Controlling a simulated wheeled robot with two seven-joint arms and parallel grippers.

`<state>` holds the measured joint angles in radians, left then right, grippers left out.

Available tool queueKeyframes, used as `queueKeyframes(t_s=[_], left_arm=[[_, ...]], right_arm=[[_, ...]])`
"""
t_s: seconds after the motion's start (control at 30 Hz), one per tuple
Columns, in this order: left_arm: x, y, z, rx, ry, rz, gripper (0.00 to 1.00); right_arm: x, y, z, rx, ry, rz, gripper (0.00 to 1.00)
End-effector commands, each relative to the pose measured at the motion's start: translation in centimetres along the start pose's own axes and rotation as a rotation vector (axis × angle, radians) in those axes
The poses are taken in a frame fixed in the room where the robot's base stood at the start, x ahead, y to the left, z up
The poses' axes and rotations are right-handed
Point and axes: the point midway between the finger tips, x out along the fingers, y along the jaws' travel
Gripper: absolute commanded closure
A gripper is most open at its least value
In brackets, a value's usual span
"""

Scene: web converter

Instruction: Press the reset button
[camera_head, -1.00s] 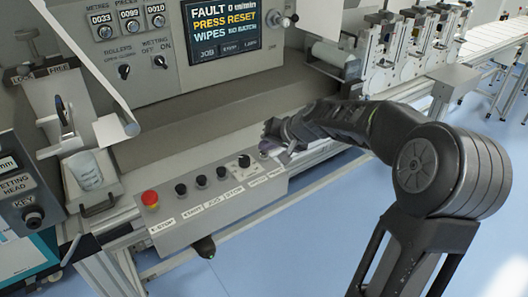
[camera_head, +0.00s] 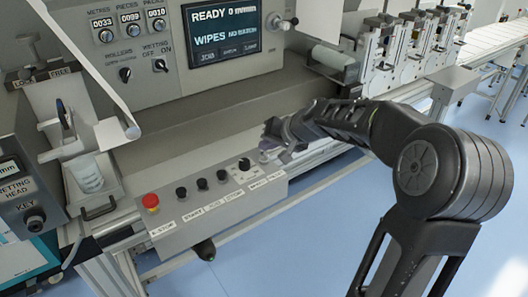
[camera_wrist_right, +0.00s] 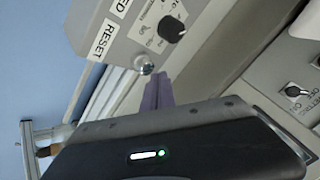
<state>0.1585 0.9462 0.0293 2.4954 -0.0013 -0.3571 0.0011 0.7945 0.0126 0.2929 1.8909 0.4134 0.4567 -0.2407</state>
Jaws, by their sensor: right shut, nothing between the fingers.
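The reset button, a round shiny cap (camera_wrist_right: 145,66), shows in the right wrist view on the grey panel's end, beside the RESET label (camera_wrist_right: 103,40). My right gripper's purple fingers (camera_wrist_right: 157,90) are shut and empty, with their tips right by the button. I cannot tell whether they touch it. In the head view my right gripper (camera_head: 268,149) is at the right end of the control panel (camera_head: 190,233) and hides the button. The screen (camera_head: 224,32) reads READY. My left gripper is not in view.
A red emergency stop (camera_head: 150,202) and several black knobs line the same panel. A larger black dial (camera_head: 244,164) sits close to my right gripper; it also shows in the wrist view (camera_wrist_right: 171,29).

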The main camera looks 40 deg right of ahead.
Motion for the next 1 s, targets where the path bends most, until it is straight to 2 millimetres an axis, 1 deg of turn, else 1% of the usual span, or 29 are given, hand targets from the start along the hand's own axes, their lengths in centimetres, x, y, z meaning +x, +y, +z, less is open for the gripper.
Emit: queueKeyframes(t_s=[0.03, 0.47, 1.0], left_arm=[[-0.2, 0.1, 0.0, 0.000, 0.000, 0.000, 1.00], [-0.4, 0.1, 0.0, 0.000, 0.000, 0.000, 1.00], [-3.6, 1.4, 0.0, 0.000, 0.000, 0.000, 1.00]], right_arm=[[-0.2, -0.2, -0.2, 0.000, 0.000, 0.000, 1.00], [-0.4, -0.3, -0.3, 0.000, 0.001, 0.000, 1.00], [-3.6, -2.7, -2.6, -0.001, 0.000, -0.001, 1.00]])
